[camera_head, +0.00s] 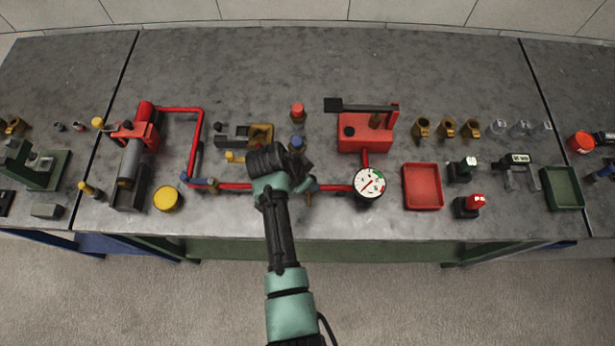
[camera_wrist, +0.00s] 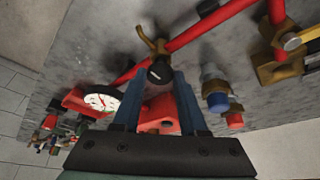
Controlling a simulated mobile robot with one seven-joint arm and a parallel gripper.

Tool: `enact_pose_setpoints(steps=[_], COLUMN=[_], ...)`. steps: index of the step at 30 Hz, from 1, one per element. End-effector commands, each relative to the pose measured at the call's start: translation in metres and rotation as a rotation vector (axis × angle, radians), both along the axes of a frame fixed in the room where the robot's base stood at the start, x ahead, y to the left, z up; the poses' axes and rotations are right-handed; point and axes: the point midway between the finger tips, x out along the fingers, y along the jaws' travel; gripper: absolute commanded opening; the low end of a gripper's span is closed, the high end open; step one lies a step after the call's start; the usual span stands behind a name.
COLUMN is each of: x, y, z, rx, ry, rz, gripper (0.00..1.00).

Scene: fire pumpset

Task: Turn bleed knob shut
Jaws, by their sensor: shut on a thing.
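The bleed knob (camera_wrist: 160,72) is a small black knob on a brass fitting (camera_wrist: 152,45) in the red pipe line, seen in the wrist view. My gripper (camera_wrist: 158,82) has its two blue-grey fingers on either side of the knob, shut on it. In the head view my gripper (camera_head: 298,178) reaches over the red pipe (camera_head: 235,186), left of the white pressure gauge (camera_head: 369,183). There it hides the knob. The gauge also shows in the wrist view (camera_wrist: 102,102), its needle too small to read.
A red pump box (camera_head: 365,132) with a black lever stands behind the gauge. A red tray (camera_head: 422,186) lies to the right. The bench's back strip is clear.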

Motion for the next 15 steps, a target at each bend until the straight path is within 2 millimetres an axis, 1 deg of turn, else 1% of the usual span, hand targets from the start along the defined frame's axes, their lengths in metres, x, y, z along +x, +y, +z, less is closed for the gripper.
enact_pose_setpoints(steps=[8, 9, 13, 14, 15], x=[0.0004, 0.0003, 0.0003, 0.0003, 0.0003], y=[0.0, 0.0001, 0.0001, 0.0, 0.0], z=[0.0004, 0.0004, 0.0004, 0.0004, 0.0003], rx=[0.001, 0.001, 0.001, 0.001, 0.001], ry=[-0.001, -0.001, -0.001, -0.001, -0.001], rz=[-0.001, -0.001, -0.001, -0.001, -0.001], gripper=[0.0, 0.45, 0.69, 0.72, 0.72])
